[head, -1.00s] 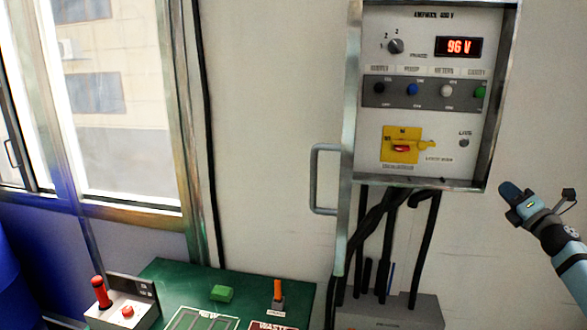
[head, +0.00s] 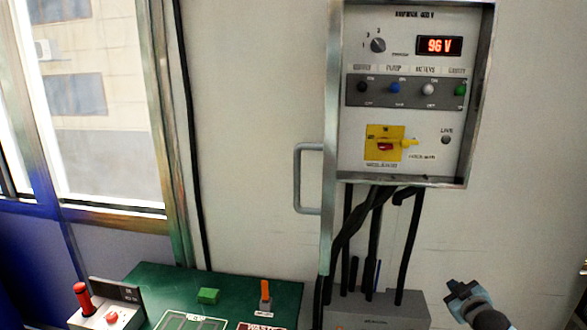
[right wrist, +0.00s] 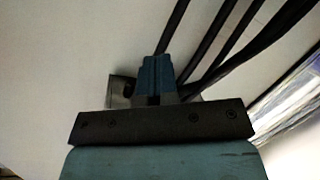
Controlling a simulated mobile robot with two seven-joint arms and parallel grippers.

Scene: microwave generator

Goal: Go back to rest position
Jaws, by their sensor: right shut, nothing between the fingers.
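My right gripper (head: 462,290) is at the lower right of the head view, below the control panel (head: 415,60) and to the right of the cables. It is shut and empty. In the right wrist view its shut blue fingers (right wrist: 154,75) point toward the wall, with black cables (right wrist: 225,45) beyond them. The panel shows a red 96 V display (head: 438,45), a yellow switch plate with a red handle (head: 384,146), a rotary knob (head: 377,45) and a row of coloured toggles. My left gripper is not in view.
A grey box (head: 400,312) with cables stands below the panel. A green table (head: 240,290) at the lower left holds a green block (head: 208,296), an orange-handled switch (head: 265,293) and a box with a red lever (head: 82,298).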

